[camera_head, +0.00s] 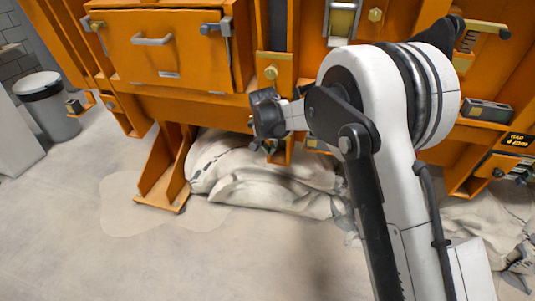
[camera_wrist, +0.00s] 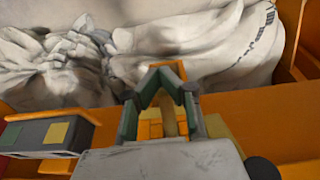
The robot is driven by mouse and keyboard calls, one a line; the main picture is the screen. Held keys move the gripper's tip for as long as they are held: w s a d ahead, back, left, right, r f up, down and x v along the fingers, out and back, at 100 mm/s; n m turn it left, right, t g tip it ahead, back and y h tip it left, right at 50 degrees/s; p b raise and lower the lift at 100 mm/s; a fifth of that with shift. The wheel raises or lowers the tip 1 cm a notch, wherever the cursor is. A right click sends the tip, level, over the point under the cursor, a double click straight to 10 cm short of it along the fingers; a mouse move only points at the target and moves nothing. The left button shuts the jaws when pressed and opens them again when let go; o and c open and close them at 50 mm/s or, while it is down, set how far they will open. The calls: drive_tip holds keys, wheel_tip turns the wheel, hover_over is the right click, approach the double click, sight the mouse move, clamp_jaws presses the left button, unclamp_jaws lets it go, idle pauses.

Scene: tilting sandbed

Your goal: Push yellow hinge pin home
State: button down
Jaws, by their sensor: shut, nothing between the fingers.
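My gripper (camera_wrist: 163,76) is shut and empty in the wrist view; its green-padded fingers meet in a pointed arch. A tan-yellow piece (camera_wrist: 168,115) shows through the gap behind the fingertips; I cannot tell whether it is the hinge pin or touches the fingers. In the head view my gripper (camera_head: 269,147) is small and dark, low in front of the orange frame (camera_head: 190,108), above the sacks. Yellow parts on the frame include a round knob (camera_head: 271,72), another knob (camera_head: 376,14) and a bar (camera_head: 482,26) at upper right. I cannot tell which is the pin.
Crumpled pale sacks (camera_head: 265,185) lie under the frame and also fill the top of the wrist view (camera_wrist: 200,45). A grey box with a yellow square (camera_wrist: 50,134) is beside my gripper. A bin (camera_head: 48,108) stands left. The front floor is clear.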

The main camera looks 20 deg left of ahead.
drive_tip(key=shift+w, duration=0.35)
drive_tip(key=shift+w+r, duration=0.1)
drive_tip(key=shift+w, duration=1.65)
drive_tip(key=shift+w+a, duration=0.1)
drive_tip(key=shift+w, duration=0.05)
